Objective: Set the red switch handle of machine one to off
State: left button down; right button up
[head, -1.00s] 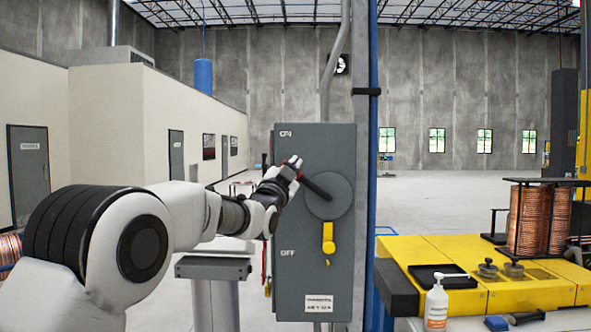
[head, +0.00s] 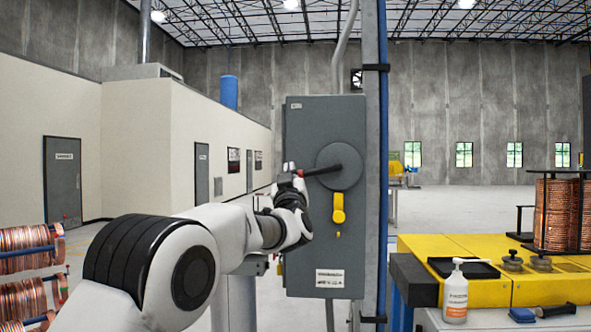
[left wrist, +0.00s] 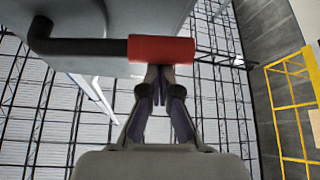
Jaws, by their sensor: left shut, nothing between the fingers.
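The grey switch box (head: 312,240) of the machine stands in the middle of the head view. From its round hub (head: 350,155) a black lever (head: 324,170) points left and slightly down. The lever's red handle (head: 299,172) is small there, by my left gripper (head: 290,172). In the left wrist view the red handle (left wrist: 162,49) lies crosswise at the end of the bent black rod. My left gripper (left wrist: 158,82) is shut and empty, its tips right at the handle's lower edge; I cannot tell if they touch. My right gripper is out of view.
A yellow latch (head: 338,210) sits below the hub. A blue post (head: 382,200) stands right of the box. A yellow bench (head: 450,245) with a white pump bottle (head: 456,290) is at right. Copper coils (head: 22,240) are at far left.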

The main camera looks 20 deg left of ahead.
pick_arm(q)
notch_tip(320, 180, down, 6)
jog(key=d+n+g+y, duration=0.2)
jog(key=n+g+y, duration=0.1)
jog(key=n, duration=0.5)
jog(key=shift+w+d+f+g, duration=0.15)
jog(key=shift+w+f+g, duration=0.1)
jog(key=shift+w+g, duration=0.15)
